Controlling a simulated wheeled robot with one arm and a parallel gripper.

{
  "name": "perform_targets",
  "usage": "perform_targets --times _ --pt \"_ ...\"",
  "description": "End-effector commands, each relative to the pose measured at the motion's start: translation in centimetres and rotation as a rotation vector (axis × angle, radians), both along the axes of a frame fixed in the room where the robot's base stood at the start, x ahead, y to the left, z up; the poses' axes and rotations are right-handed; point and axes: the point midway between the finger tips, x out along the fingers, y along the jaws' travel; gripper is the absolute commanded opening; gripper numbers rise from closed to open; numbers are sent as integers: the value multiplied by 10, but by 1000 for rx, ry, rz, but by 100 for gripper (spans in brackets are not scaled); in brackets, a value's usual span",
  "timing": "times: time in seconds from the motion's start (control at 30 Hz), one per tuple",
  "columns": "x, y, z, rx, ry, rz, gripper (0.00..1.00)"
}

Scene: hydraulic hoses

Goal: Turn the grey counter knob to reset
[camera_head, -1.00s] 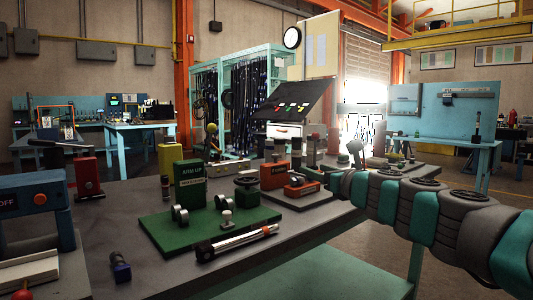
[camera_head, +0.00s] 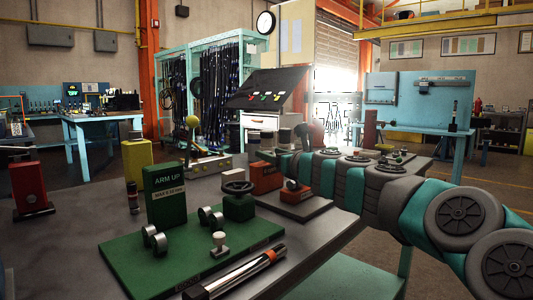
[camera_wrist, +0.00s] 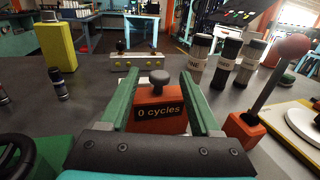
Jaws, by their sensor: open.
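The counter (camera_wrist: 160,118) is a small orange box with a dark display reading "0 cycles" in the wrist view. Its grey knob (camera_wrist: 159,77) stands on top, round and upright. My gripper (camera_wrist: 159,73) is open, with one green finger to the left of the knob and one to the right. There are gaps on both sides and nothing is held. In the head view my arm reaches left over the bench, its end close to an orange box (camera_head: 266,177); the knob cannot be made out there.
A red-ball lever on an orange base (camera_wrist: 242,128) stands to the right, and several dark labelled cylinders (camera_wrist: 228,63) behind right. A yellow block (camera_wrist: 56,50) is at back left. A green ARM UP fixture (camera_head: 165,195) sits nearer on the grey bench.

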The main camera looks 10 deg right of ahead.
Motion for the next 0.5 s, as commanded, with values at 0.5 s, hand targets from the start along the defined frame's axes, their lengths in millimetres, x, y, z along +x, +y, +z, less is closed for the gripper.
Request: perform_targets --times 0.5 --pt "24 10 0 0 0 1 64"
